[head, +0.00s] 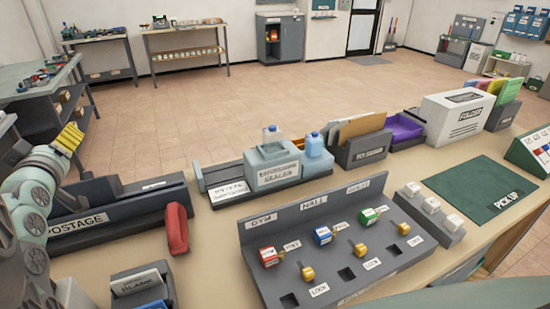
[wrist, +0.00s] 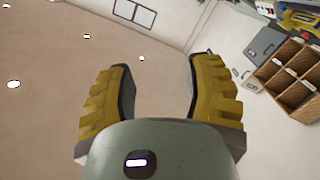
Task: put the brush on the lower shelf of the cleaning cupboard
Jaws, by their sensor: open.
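My gripper (wrist: 160,78) is open and empty in the wrist view, its two yellow fingers wide apart. In the head view its yellow fingers (head: 68,137) show at the left, above and beside the counter, far from the back wall. A small grey cupboard (head: 291,40) stands against the back wall; its dark front opening holds something small and orange-red. I cannot tell for sure whether it is the cleaning cupboard, and its shelves are too small to make out. I cannot pick out the brush in either view.
A long counter (head: 215,232) fills the foreground, with a grey lock rack (head: 350,215), a postage tray (head: 95,222) and a white box (head: 458,118). Tables (head: 185,30) line the back wall. Long-handled tools (head: 391,35) stand by the door. The tiled floor (head: 270,85) between is clear.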

